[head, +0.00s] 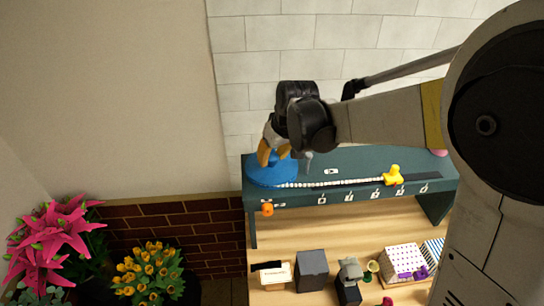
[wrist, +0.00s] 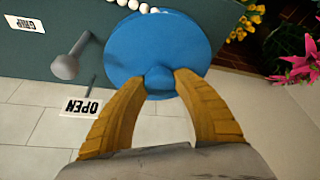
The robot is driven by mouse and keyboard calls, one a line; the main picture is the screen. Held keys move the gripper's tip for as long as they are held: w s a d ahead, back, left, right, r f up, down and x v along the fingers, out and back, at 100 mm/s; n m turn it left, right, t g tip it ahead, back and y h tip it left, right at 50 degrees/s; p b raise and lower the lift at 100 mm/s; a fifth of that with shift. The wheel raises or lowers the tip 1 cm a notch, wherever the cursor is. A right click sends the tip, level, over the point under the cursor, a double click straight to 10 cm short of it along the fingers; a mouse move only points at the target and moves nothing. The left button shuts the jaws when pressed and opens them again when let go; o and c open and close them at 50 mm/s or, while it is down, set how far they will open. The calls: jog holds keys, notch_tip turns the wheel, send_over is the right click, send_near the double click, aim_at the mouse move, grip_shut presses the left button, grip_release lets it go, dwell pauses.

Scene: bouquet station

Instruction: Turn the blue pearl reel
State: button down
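The blue pearl reel (head: 270,174) is a round blue disc at the left end of the dark teal bench top. In the wrist view the reel (wrist: 190,35) fills the upper middle, with a raised blue knob (wrist: 158,77) near its lower edge. My gripper (head: 270,154) is over the reel. In the wrist view the orange fingers of my gripper (wrist: 160,79) stand on either side of the knob, tips against it, with no clear gap. A string of white pearls (head: 320,183) runs right from the reel, and its end shows in the wrist view (wrist: 142,8).
A grey lever (wrist: 66,65) stands close beside the reel, near labels reading GRIP (wrist: 25,24) and OPEN (wrist: 82,107). A yellow piece (head: 393,175) sits on the track at right. Boxes (head: 311,270) stand on the lower shelf; flowers (head: 150,270) are at lower left.

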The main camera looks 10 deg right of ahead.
jog(key=shift+m, duration=0.3)
jog(key=m, duration=0.2)
jog(key=m+h+b, duration=0.1)
jog(key=shift+a+m+t+h, duration=0.1)
jog(key=shift+m+t+h, duration=0.2)
jog(key=shift+m, duration=0.1)
jog(key=m+h+b, duration=0.1)
jog(key=m+h, duration=0.1)
jog(key=m, duration=0.3)
jog(key=shift+b, duration=0.3)
jog(key=m+g+h, duration=0.1)
jog(key=m, duration=0.2)
jog(key=m+b, duration=0.1)
jog(key=m, duration=0.1)
jog(key=shift+m+g+h, duration=0.7)
jog(key=shift+m+g, duration=0.5)
jog(key=shift+m, duration=1.4)
jog(key=c, duration=0.9)
grip_release()
